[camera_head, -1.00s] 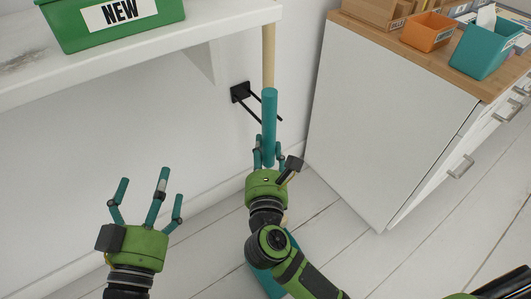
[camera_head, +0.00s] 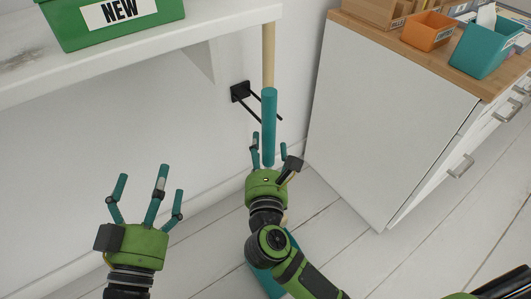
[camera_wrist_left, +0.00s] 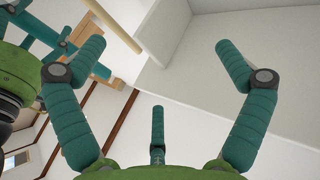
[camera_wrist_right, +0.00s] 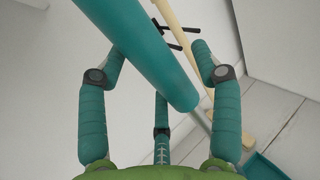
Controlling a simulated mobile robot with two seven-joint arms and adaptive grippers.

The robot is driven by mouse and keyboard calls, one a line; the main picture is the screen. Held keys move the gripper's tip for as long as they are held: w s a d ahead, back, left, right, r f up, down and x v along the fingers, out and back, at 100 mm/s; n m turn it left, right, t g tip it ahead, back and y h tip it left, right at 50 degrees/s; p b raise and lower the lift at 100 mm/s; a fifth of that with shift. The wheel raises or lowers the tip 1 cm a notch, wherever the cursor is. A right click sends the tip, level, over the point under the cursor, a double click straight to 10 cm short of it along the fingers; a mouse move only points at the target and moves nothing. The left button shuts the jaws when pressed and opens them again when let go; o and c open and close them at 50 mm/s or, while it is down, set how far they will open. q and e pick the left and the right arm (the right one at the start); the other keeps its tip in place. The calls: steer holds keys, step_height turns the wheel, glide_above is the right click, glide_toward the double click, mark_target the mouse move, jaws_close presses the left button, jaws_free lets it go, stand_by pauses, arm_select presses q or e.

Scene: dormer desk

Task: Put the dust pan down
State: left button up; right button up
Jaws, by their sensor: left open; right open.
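The dust pan's teal handle (camera_head: 269,125) stands close to upright in the head view. Its lower part is hidden behind my right gripper. A teal pan part (camera_head: 262,279) shows low on the floor, partly behind my right arm. My right gripper (camera_head: 269,150) is open, with its fingers spread around the handle. In the right wrist view the handle (camera_wrist_right: 140,50) passes between the open fingers; contact is unclear. My left gripper (camera_head: 152,190) is open and empty at the lower left, well apart from the dust pan. The left wrist view shows its fingers spread.
A white table (camera_head: 215,25) with a green "NEW" bin (camera_head: 95,32) is at the upper left. A black wall hook (camera_head: 240,92) sits behind the handle. A white cabinet (camera_head: 385,120) stands at the right, carrying bins. Pale floorboards (camera_head: 335,240) are clear between.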

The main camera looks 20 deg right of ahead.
steer(key=shift+r, duration=0.1)
steer(key=v, duration=0.4)
steer(key=shift+s+p, duration=0.1)
steer(key=shift+p, duration=0.2)
steer(key=v, duration=0.7)
steer(key=a+r+n+t+y, duration=0.25)
steer(key=r+n+y, duration=0.35)
steer(key=n, duration=0.6)
steer(key=a+r+n+t+y, duration=0.1)
steer(key=r+n+t+y, duration=0.35)
steer(key=n, duration=0.75)
arm_select(q)
steer(key=f, duration=0.1)
steer(key=a+f+g+y, duration=0.1)
steer(key=f, duration=0.1)
steer(key=f+g, duration=0.1)
steer(key=shift+w+a+f+n, duration=0.15)
steer(key=shift+w+f+n, duration=0.1)
steer(key=shift+w+n, duration=0.05)
arm_select(e)
steer(key=w+d+f+n+g+h, duration=0.1)
steer(key=d+f+n+g, duration=0.5)
steer(key=n, duration=1.2)
steer(key=shift+w+f+n+g, duration=0.3)
steer(key=shift+w+f+g, duration=0.4)
steer(key=shift+g, duration=0.1)
steer(key=shift+h, duration=0.25)
